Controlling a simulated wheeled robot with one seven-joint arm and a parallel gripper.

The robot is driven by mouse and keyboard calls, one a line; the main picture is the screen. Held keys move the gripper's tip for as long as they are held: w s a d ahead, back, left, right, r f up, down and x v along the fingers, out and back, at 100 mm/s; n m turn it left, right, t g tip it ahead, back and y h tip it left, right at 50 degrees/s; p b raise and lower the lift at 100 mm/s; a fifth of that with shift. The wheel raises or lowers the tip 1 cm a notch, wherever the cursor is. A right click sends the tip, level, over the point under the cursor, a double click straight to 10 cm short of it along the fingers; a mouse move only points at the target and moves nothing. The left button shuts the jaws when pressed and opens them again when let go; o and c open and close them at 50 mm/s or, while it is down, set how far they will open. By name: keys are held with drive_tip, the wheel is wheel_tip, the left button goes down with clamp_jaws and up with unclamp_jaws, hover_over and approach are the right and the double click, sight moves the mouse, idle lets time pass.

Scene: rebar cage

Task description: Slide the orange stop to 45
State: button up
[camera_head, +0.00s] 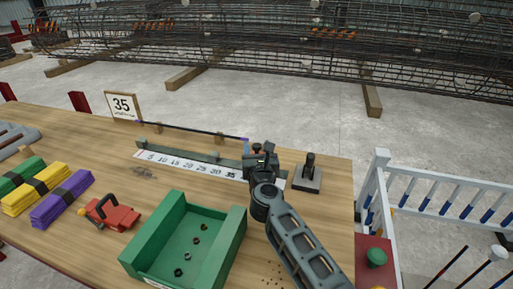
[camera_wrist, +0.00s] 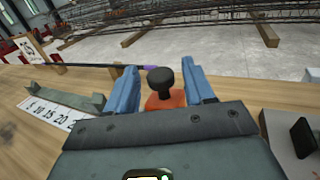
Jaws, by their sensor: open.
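The orange stop (camera_wrist: 166,99) shows in the wrist view with a round black knob (camera_wrist: 160,77) on top. My gripper (camera_wrist: 160,84) is open, its two blue fingers on either side of the stop and knob, with gaps visible. In the head view my gripper (camera_head: 258,149) is over the right end of the rail and mostly hides the stop. The white scale (camera_head: 190,164) runs along the rail (camera_head: 175,152); marks 5 to 35 are readable, and my gripper covers the part beyond. The stop's exact reading is hidden.
A dark bar (camera_head: 190,130) with purple ends lies behind the rail. A green tray (camera_head: 235,236), red tool (camera_head: 112,215) and coloured bundles (camera_head: 62,198) lie in front. A black-handled block (camera_head: 308,180) stands right of my gripper.

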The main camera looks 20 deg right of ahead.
drive_tip(key=shift+w+d, duration=0.15)
drive_tip(key=shift+w, duration=0.45)
clamp_jaws()
